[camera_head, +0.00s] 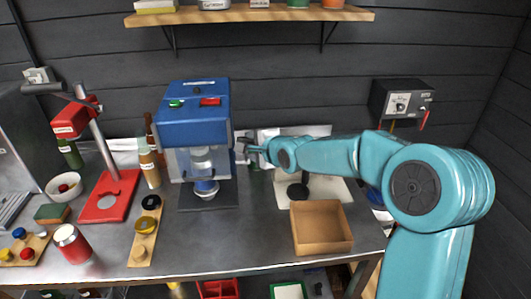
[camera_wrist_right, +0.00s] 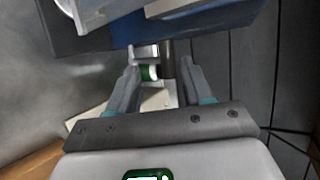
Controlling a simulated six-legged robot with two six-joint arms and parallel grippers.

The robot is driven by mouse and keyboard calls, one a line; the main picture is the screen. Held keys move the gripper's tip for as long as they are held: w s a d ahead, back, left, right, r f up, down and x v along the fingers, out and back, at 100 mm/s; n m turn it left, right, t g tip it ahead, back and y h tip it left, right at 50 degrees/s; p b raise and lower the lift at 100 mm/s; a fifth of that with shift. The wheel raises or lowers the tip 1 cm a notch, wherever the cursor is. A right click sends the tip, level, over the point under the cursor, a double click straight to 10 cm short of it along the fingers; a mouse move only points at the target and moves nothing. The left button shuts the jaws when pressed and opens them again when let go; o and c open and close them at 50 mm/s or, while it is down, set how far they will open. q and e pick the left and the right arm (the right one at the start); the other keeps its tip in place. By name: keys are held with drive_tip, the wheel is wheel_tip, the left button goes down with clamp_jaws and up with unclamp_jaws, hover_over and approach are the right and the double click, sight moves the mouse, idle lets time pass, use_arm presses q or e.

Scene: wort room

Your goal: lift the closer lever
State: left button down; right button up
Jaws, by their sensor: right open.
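A blue closer machine (camera_head: 194,115) with green and red buttons on top stands at the back of the steel bench. My right gripper (camera_head: 250,147) reaches in from the right and is open beside the machine's right side. A small lever part with a green band (camera_wrist_right: 150,72) shows between the open fingers in the right wrist view, beside a dark post. I cannot tell whether the fingers touch it. The machine's blue body (camera_wrist_right: 190,28) fills the top of that view. My left gripper is not in view.
A red stand with a handle (camera_head: 108,195) stands to the left, near bottles and a red-and-white can (camera_head: 72,244). An empty cardboard box (camera_head: 321,228) lies front right. A grey control box (camera_head: 401,99) is on the back wall. The front middle of the bench is clear.

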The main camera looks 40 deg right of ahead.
drive_tip(key=p+v, duration=0.1)
drive_tip(key=v, duration=0.6)
drive_tip(key=shift+s+r, duration=0.2)
drive_tip(key=shift+s, duration=0.2)
